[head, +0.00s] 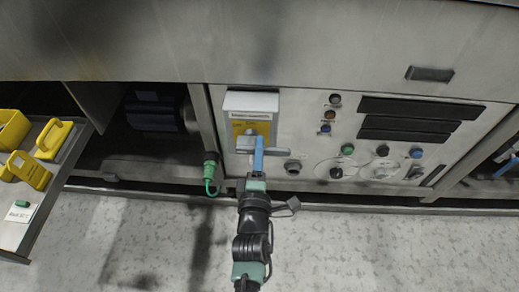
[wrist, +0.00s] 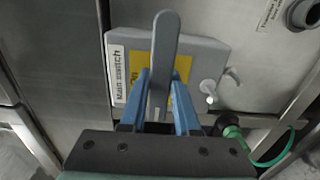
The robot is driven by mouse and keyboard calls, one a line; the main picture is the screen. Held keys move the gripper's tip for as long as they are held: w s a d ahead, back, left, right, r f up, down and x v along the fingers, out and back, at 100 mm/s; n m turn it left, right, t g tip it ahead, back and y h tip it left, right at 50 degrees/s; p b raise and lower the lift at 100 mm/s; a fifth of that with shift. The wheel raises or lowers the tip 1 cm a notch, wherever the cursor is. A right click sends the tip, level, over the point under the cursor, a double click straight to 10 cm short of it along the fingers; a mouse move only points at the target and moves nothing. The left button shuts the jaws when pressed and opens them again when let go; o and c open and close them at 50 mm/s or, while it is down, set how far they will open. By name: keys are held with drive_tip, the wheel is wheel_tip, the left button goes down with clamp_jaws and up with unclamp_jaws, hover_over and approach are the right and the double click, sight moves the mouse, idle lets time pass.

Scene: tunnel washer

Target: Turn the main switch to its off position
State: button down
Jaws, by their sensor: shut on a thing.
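The main switch (head: 250,122) is a pale box with a white label and a yellow plate on the machine's front panel. Its grey lever (head: 272,151) lies about horizontal in the head view. In the wrist view, the box (wrist: 205,60) appears turned, with the label "Main switch" reading upward, and the lever (wrist: 165,45) runs up the picture. My gripper (head: 258,152) is at the lever. In the wrist view, the blue fingers of my gripper (wrist: 160,98) are shut on the lever, one on each side. The fingers hide part of the yellow plate and its markings.
A green plug (head: 210,170) with a cable hangs left below the switch. Knobs and buttons (head: 348,149) and black slots (head: 415,118) are to the right. A shelf (head: 45,205) with yellow items is at the far left. The floor (head: 390,250) in front is clear.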

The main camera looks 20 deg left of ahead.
drive_tip(key=c, duration=0.6)
unclamp_jaws()
drive_tip(key=shift+c, duration=0.2)
drive_tip(key=p+v, duration=0.4)
drive_tip(key=v, duration=0.9)
